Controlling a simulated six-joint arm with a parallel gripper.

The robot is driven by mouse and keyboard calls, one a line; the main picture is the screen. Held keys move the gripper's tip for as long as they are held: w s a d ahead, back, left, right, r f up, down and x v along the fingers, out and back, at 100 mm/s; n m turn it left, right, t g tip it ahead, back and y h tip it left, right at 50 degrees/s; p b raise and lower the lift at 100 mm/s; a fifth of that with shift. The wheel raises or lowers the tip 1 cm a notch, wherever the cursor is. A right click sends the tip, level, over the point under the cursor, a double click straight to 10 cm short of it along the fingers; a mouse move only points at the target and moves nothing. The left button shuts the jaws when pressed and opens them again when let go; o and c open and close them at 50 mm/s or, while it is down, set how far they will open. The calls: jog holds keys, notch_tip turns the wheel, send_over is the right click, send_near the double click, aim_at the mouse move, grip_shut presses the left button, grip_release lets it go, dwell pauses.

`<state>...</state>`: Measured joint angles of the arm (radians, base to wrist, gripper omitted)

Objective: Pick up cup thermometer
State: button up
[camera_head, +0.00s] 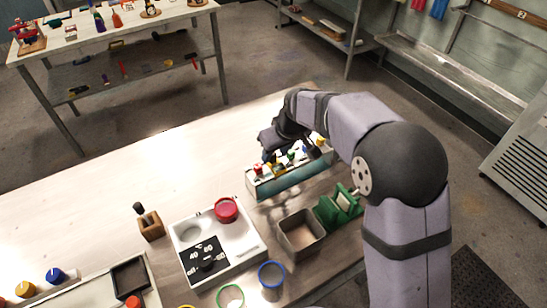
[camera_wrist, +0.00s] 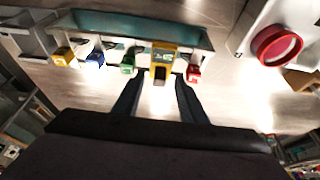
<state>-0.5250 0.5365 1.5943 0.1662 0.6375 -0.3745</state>
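A yellow device with a small greenish display (camera_wrist: 162,62) stands in a teal-and-white rack (camera_wrist: 140,27), between a green item and a red item. It looks like the cup thermometer, but I cannot read a label. In the head view the yellow device (camera_head: 276,169) is near the left end of the rack (camera_head: 290,184). My gripper (camera_wrist: 158,88) is open, its two dark fingers pointing at the rack with the yellow device's lower part between their tips. A gap shows beside the left finger; I cannot tell whether the right one touches. In the head view my wrist hides the fingertips.
Red (camera_wrist: 194,73), green (camera_wrist: 128,64), blue (camera_wrist: 95,59) and yellow (camera_wrist: 63,57) items share the rack. A white tray (camera_head: 226,268) with a red-rimmed cup (camera_head: 226,209) lies nearby. A metal bin (camera_head: 301,234) and green stand (camera_head: 338,207) are in front.

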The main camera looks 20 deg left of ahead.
jog(key=shift+w+a+f, duration=0.15)
jog(key=shift+a+f, duration=0.05)
jog(key=shift+f, duration=0.45)
grip_shut()
